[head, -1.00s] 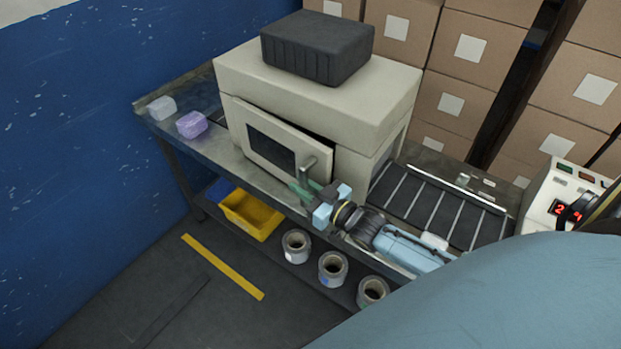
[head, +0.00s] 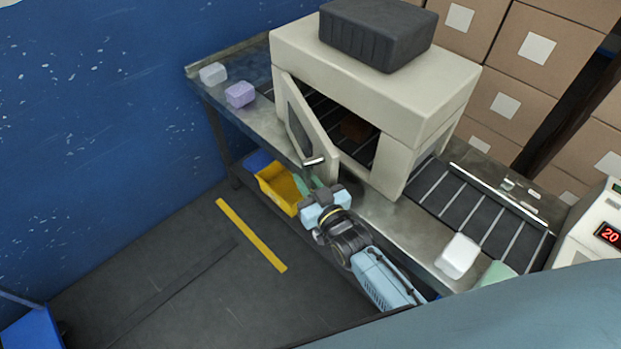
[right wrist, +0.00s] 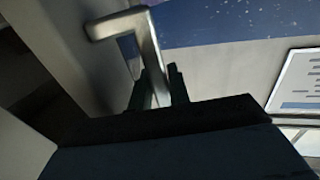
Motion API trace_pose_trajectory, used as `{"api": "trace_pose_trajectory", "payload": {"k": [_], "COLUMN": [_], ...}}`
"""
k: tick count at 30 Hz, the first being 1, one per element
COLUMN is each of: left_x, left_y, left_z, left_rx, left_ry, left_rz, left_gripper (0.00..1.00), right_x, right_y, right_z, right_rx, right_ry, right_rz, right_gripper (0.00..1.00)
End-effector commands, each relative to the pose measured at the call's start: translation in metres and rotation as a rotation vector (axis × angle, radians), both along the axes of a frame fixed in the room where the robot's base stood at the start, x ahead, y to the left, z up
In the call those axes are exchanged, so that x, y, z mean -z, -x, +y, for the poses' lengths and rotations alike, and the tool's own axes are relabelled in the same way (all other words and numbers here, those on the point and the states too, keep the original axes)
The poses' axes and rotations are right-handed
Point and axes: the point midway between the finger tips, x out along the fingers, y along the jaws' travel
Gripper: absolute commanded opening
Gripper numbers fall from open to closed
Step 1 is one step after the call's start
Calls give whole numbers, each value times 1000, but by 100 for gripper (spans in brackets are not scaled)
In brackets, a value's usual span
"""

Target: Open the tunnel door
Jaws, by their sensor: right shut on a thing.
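The cream tunnel (head: 420,85) stands over the conveyor on the metal bench. Its tunnel door (head: 308,125), with a dark window, is swung outward on its left edge, well away from the frame. The opening shows dark rollers and a brownish thing (head: 354,129) inside. My right gripper (head: 313,184) is shut on the metal door handle (head: 314,161) at the door's free edge. In the right wrist view the bent handle (right wrist: 148,45) runs down between the dark green fingers (right wrist: 158,90). My left gripper is in no view.
A dark ribbed block (head: 378,33) sits on the tunnel. A white pack (head: 213,73) and a purple pack (head: 240,94) lie on the bench's left end. A yellow bin (head: 278,190) sits below. Another white pack (head: 457,255) lies at the right, near the red-digit panel (head: 608,235).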

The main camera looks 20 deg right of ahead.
Motion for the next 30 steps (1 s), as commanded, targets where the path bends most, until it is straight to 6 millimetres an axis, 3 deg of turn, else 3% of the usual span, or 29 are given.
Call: {"api": "trace_pose_trajectory", "payload": {"k": [1, 5, 17, 30], "left_x": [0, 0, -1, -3], "left_y": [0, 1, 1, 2], "left_z": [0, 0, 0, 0], "left_rx": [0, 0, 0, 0], "left_ry": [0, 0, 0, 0], "left_rz": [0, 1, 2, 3], "left_gripper": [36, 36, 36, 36], "right_x": [1, 0, 0, 1], "right_y": [1, 0, 8, 96], "right_z": [0, 0, -3, -21], "right_rx": [-1, 0, 1, 0], "right_ry": [0, 0, 0, 1], "right_rz": [1, 1, 0, 3], "right_gripper": [21, 38, 38, 38]}}
